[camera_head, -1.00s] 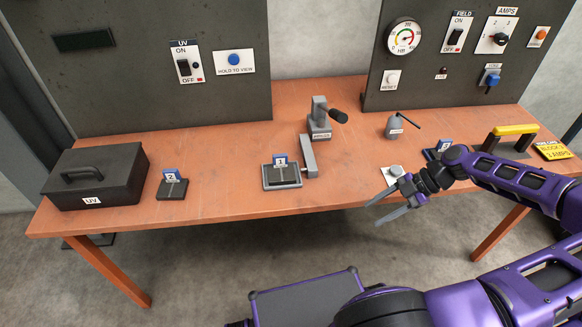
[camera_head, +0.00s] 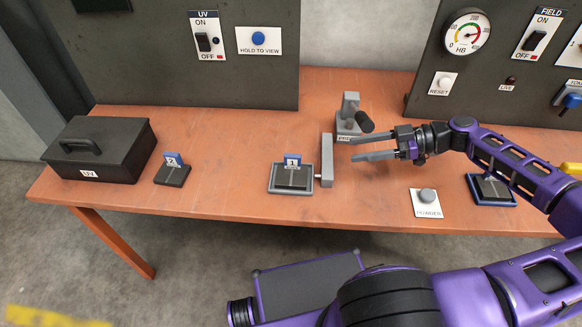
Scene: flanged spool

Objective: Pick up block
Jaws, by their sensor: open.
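A dark block with a blue-and-white "1" tag (camera_head: 292,180) sits in a grey tray (camera_head: 275,191) at the middle of the table. A similar dark block tagged "2" (camera_head: 172,175) stands on bare wood to its left. A third dark block (camera_head: 491,187) sits on a blue-edged tray (camera_head: 495,203) at the right; my arm covers its upper part, so no tag shows. My gripper (camera_head: 353,149) is open, with its fingers pointing left. In the picture it is to the right of and above block 1, near the grey press. I see nothing between the fingers.
A grey upright bar (camera_head: 326,160) stands at the right of the grey tray. The grey press with a black knob (camera_head: 349,112) is behind. A black UV box (camera_head: 99,150) is at the left. A powder button plate (camera_head: 426,203) is at the front right. Bare wood lies between blocks 1 and 2.

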